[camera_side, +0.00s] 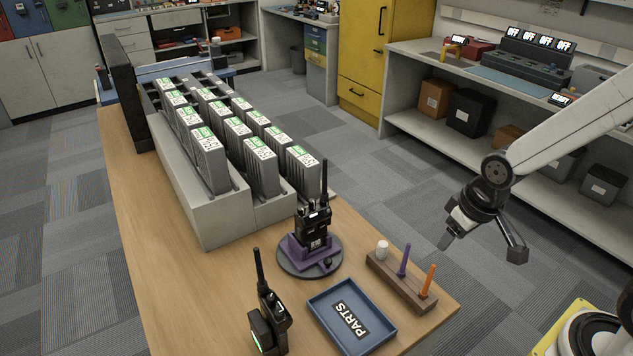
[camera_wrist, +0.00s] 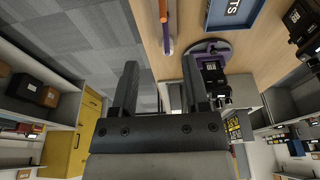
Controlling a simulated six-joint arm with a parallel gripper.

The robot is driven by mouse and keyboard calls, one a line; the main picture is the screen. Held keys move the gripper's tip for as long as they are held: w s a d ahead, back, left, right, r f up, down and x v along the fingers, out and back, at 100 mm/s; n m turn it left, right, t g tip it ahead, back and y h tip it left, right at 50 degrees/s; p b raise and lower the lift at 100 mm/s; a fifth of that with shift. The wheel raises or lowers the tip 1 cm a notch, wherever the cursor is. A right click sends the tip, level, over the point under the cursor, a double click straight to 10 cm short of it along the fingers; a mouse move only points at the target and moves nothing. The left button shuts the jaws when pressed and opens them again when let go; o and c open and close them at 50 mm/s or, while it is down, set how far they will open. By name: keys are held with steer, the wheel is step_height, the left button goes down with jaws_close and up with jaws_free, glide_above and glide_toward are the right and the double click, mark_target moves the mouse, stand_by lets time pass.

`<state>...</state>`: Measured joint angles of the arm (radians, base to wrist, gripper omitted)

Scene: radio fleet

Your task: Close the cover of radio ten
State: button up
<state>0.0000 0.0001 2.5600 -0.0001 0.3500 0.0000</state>
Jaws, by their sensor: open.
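A black radio (camera_side: 313,222) with a tall antenna stands upright in a purple holder (camera_side: 305,252) on a round grey turntable (camera_side: 288,268). In the wrist view the radio (camera_wrist: 213,76) and the purple holder (camera_wrist: 200,56) show right of my fingers. A second black radio (camera_side: 268,318) stands at the table's front, with a green light low on it. I cannot read which one is ten, and no cover can be made out clearly. My gripper (camera_side: 482,246) is open and empty, in the air right of the table, apart from both radios.
A wooden rack (camera_side: 392,285) with a white piece, a purple tool and an orange tool stands between my gripper and the turntable. A blue PARTS tray (camera_side: 322,318) lies in front. Grey charger banks (camera_side: 225,215) with several labelled units fill the table behind.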

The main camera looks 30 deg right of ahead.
steer(key=shift+c, duration=0.4)
steer(key=w+f+m+y, duration=0.3)
steer(key=w+m, duration=0.3)
steer(key=w, duration=0.3)
steer(key=w+d+f+m+y, duration=0.1)
steer(key=w+f+m+y, duration=0.2)
steer(key=w+m+y, duration=0.3)
steer(key=w+f+m+g+y, duration=0.1)
steer(key=w+f+m+y, duration=0.2)
steer(key=w+m, duration=0.4)
steer(key=shift+w+d+f+y, duration=0.35)
steer(key=shift+w+y, duration=0.45)
steer(key=shift+w, duration=2)
steer(key=shift+x, duration=3.85)
steer(key=shift+s, duration=0.1)
jaws_close()
